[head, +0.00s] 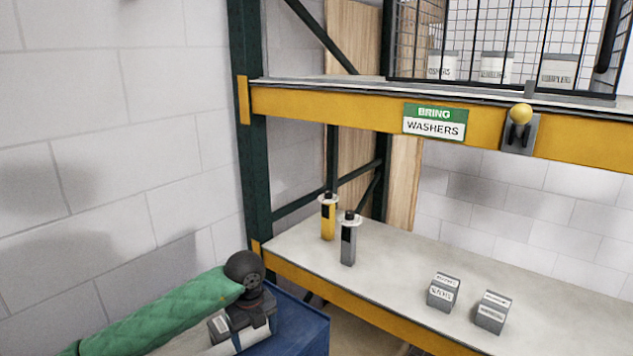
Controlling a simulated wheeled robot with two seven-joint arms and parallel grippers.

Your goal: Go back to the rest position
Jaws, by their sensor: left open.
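My left arm comes in from the lower left in a green sleeve, with a dark round joint at its end. My left gripper (241,328) is below that joint, low in the head view, over or beside a blue bin (302,325). It is open, and I see nothing held in it. It is apart from the shelf and the things on it. My right gripper is not in view.
A lower shelf (385,262) holds a yellow tool (328,218), a grey tool (348,240) and two grey labelled boxes (443,292) (492,312). Above, a yellow beam (320,107) carries a "BRING WASHERS" sign (434,121). A green post (250,150) stands left; caged boxes (496,67) sit on top.

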